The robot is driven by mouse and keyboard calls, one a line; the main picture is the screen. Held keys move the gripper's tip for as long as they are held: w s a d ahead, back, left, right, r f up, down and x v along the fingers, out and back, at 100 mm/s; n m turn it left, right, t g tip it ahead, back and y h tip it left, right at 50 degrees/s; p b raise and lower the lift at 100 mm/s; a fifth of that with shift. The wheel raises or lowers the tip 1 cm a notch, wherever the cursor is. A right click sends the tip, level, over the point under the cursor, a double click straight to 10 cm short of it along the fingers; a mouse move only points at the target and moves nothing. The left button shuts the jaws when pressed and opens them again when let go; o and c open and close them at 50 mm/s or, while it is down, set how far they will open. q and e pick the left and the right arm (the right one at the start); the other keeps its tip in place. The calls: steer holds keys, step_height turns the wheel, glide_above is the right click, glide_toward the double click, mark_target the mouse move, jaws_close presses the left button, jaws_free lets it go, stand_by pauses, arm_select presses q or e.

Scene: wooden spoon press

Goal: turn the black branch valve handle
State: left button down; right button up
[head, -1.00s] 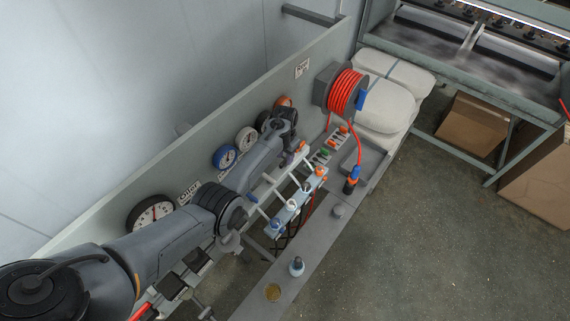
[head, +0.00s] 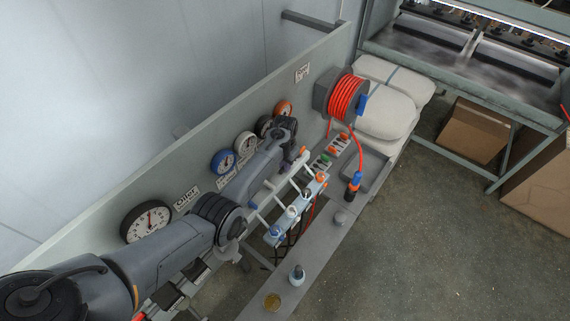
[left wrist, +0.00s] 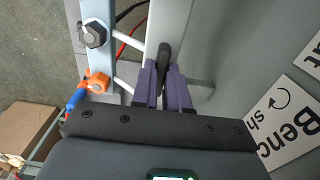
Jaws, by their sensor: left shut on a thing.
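The black branch valve handle (left wrist: 164,54) shows in the left wrist view as a short dark bar beside a pale pipe. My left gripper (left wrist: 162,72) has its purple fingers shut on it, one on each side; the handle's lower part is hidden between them. In the head view my left arm reaches along the bench panel, and its wrist (head: 284,130) is over the far end of the pipe rack. The handle and fingertips are largely hidden there by my arm. My right gripper is in neither view.
A blue-grey manifold (head: 297,208) with coloured valve knobs lies beside my arm. Round gauges (head: 222,161) line the panel. A red hose reel (head: 348,97) hangs beyond my wrist.

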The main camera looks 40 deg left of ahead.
arm_select(q)
steer(key=shift+n, duration=0.4)
steer(key=n+p, duration=0.1)
steer(key=n, duration=0.1)
steer(key=shift+r+n, duration=0.1)
steer(key=shift+n, duration=0.3)
steer(key=n+p, duration=0.1)
steer(key=n, duration=0.3)
steer(key=shift+n, duration=0.3)
steer(key=n, duration=0.4)
steer(key=n+b, duration=0.1)
steer(key=n, duration=0.4)
steer(key=shift+n, duration=0.3)
steer(key=c, duration=1.1)
jaws_free()
steer(key=shift+c, duration=0.2)
